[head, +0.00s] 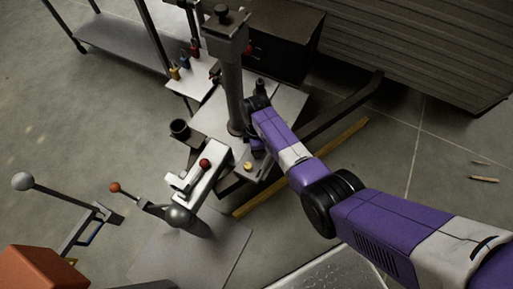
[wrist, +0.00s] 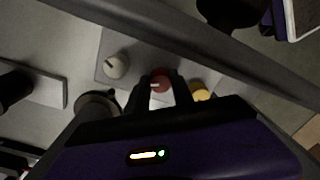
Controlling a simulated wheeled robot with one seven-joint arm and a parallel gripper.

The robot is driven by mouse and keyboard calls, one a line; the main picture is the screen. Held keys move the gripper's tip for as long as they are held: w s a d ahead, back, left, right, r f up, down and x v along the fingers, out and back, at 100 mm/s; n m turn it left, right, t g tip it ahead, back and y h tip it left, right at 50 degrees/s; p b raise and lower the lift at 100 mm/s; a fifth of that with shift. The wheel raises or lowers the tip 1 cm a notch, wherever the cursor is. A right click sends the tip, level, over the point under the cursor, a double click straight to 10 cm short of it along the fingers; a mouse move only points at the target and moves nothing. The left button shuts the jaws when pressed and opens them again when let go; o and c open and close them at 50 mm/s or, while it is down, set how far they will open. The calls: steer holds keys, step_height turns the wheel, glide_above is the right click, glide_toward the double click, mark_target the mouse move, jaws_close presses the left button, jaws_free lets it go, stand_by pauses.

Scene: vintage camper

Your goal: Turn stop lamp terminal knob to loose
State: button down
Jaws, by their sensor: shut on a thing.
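In the wrist view a small red knob (wrist: 160,76) with a pale pointer mark sits between the two black fingertips of my gripper (wrist: 161,88). The fingers are closed on its sides. A white knob (wrist: 116,66) sits to its left and a yellow knob (wrist: 200,91) to its right, on the same grey plate (wrist: 104,44). No label is readable, so I cannot tell which knob is the stop lamp terminal. In the head view my arm hides the red knob and fingertips; the yellow knob (head: 247,166) shows beside my arm.
A grey column (head: 231,80) stands close to my arm. A dark bar (wrist: 220,45) crosses the wrist view just beyond the plate. Open floor (head: 400,130) lies to the right.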

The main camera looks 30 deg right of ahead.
steer(key=shift+n, duration=1.3)
steer(key=c, duration=1.1)
jaws_free()
steer(key=shift+w+r+p, duration=0.15)
steer(key=shift+r+p, duration=1.35)
steer(key=shift+r, duration=2.4)
